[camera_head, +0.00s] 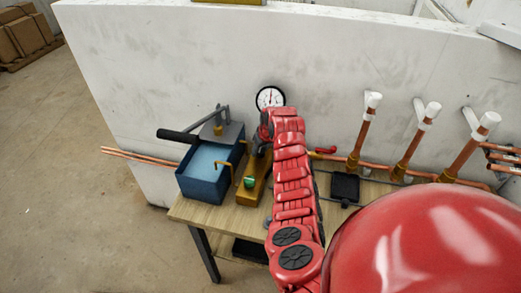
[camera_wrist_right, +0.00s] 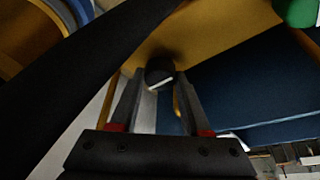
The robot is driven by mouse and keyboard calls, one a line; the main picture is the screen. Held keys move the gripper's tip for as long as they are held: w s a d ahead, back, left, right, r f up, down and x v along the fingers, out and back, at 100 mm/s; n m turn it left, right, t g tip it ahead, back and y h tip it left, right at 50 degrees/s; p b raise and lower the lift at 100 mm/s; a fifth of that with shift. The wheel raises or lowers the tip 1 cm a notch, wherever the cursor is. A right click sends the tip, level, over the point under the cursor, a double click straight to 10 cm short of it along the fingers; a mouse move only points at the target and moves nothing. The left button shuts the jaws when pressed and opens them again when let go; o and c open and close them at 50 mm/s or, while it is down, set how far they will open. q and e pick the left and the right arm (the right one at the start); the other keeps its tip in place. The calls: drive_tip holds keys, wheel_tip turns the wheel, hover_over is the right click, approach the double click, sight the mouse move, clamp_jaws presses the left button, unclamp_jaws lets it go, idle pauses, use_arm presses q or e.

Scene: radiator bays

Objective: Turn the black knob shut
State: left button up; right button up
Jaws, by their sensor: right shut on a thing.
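The black knob (camera_wrist_right: 160,72) shows in the right wrist view, between the fingertips of my right gripper (camera_wrist_right: 160,84), against a yellow-brown body. My right gripper is shut on the knob. In the head view my right gripper (camera_head: 259,142) is at the brass-coloured block (camera_head: 252,185), below the round gauge (camera_head: 271,97). My red arm hides part of this area, and I cannot make out the knob there. My left gripper is not in view.
A blue tank (camera_head: 206,192) of water with a black lever handle (camera_head: 176,135) stands left of the block. A green knob (camera_head: 249,183) sits on the block's near part. Copper pipes (camera_head: 406,150) with white caps and a small black tray (camera_head: 345,186) lie to the right.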

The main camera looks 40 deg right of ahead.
clamp_jaws()
